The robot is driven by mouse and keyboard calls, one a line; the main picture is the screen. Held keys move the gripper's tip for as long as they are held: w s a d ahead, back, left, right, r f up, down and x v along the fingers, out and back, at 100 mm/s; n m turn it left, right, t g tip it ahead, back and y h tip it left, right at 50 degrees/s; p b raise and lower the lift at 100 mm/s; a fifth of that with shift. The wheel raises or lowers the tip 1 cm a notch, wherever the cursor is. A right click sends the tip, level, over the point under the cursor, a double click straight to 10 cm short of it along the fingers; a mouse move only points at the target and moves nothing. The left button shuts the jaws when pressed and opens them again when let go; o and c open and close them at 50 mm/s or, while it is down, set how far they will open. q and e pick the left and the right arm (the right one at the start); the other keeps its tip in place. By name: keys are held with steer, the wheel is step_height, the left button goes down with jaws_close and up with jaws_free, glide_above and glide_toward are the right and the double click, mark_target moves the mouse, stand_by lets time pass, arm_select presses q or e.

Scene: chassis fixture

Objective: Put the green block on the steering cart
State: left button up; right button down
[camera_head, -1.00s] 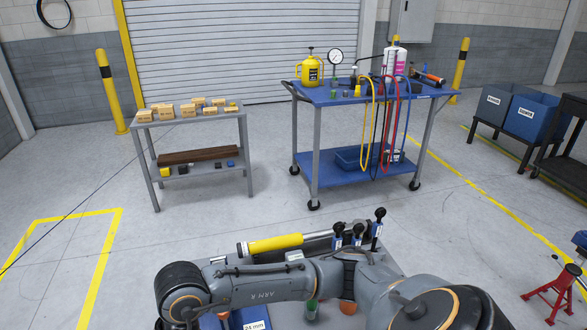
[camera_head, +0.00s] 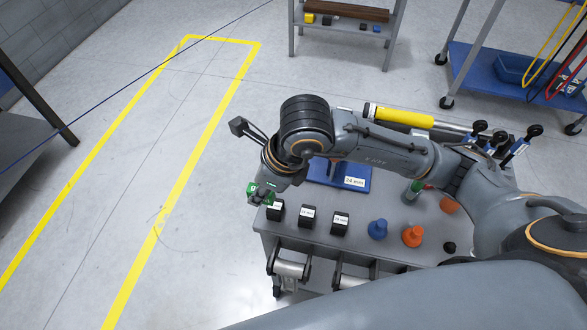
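The green block (camera_head: 252,189) is at the fingers of my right gripper (camera_head: 260,193), which appears shut on it. The gripper hides part of the block. They are at the left edge of the grey-topped cart (camera_head: 320,243), left of its row of black labelled blocks. I cannot tell whether the block touches the cart top. No readable name shows on this cart, so I cannot tell whether it is the steering cart. My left gripper is not in view.
The cart holds black labelled blocks (camera_head: 340,223), a blue labelled piece (camera_head: 338,172), blue (camera_head: 378,229) and orange (camera_head: 412,236) knobs, and a yellow cylinder (camera_head: 404,118). A shelf table (camera_head: 345,27) and blue cart (camera_head: 490,80) stand behind. Yellow-lined floor at left is clear.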

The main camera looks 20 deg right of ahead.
steer(key=w+d, duration=0.1)
steer(key=w+d+f, duration=0.1)
steer(key=d+f+p, duration=0.1)
steer(key=d, duration=0.1)
steer(key=shift+w, duration=0.4)
steer(key=w+d+f, duration=0.2)
steer(key=f, duration=0.1)
steer(key=d+f, duration=0.1)
steer(key=f, duration=0.1)
steer(key=shift+w+f+p, duration=0.1)
steer(key=shift+w+p, duration=0.25)
steer(key=shift+w, duration=0.05)
steer(key=f, duration=0.1)
steer(key=f+p, duration=0.1)
steer(key=f, duration=0.1)
steer(key=shift+w+d, duration=0.2)
steer(key=shift+f, duration=0.45)
steer(key=shift+f, duration=0.15)
steer(key=c, duration=1.2)
jaws_free()
